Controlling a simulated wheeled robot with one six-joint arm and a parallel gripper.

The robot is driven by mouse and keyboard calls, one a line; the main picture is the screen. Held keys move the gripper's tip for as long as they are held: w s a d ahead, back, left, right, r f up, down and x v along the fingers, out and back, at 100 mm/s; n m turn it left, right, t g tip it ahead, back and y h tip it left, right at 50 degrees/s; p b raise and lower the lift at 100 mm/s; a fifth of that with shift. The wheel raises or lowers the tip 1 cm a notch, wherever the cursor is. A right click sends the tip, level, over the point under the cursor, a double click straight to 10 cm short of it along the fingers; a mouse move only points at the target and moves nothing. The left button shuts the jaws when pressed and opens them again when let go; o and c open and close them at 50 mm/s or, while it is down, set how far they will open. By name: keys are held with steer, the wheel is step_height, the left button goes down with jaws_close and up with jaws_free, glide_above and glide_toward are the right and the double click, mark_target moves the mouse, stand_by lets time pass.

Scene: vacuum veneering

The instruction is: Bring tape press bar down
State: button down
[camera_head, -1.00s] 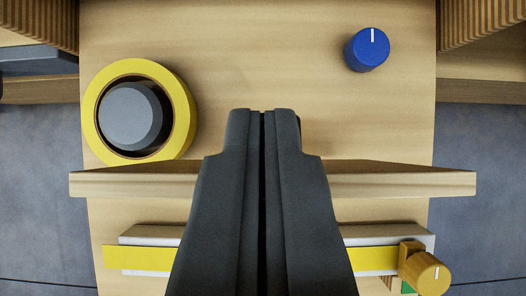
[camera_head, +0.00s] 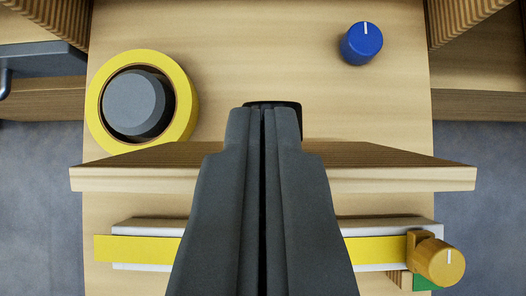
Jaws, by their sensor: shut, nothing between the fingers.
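A pale wooden bar (camera_head: 400,180) runs left to right across the wooden board; I take it to be the tape press bar. It stands out above the board and overhangs both its sides. My gripper (camera_head: 262,112) is shut and empty, its fingers reaching over the middle of the bar and hiding that part. A dark piece (camera_head: 288,104) shows just past the fingertips, mostly hidden; I cannot tell whether they touch it. A yellow tape strip (camera_head: 375,250) lies along a white strip (camera_head: 425,226) nearer than the bar. A yellow tape roll (camera_head: 188,105) sits around a grey hub (camera_head: 138,104).
A blue knob (camera_head: 361,45) with a white mark stands at the upper right of the board (camera_head: 300,60). An orange-yellow knob (camera_head: 440,263) is at the tape's right end, beside a green piece (camera_head: 424,284). Slatted wooden parts (camera_head: 470,20) flank the top corners.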

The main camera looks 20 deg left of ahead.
steer(key=s+d+f, duration=0.1)
steer(key=s+f, duration=0.1)
steer(key=s, duration=0.1)
steer(key=s+d+f, duration=0.1)
steer(key=s+f, duration=0.1)
steer(key=s, duration=0.1)
steer(key=s+d+f, duration=0.1)
steer(key=s+f, duration=0.1)
steer(key=shift+s+f, duration=0.15)
steer(key=shift+s, duration=0.25)
steer(key=shift+s+d+f, duration=0.1)
steer(key=shift+s+f, duration=0.2)
steer(key=shift+f, duration=0.45)
steer(key=shift+s+d+f, duration=0.1)
steer(key=shift+s+f, duration=0.15)
steer(key=shift+f, duration=0.45)
steer(key=shift+s+r, duration=0.1)
steer(key=v, duration=1.7)
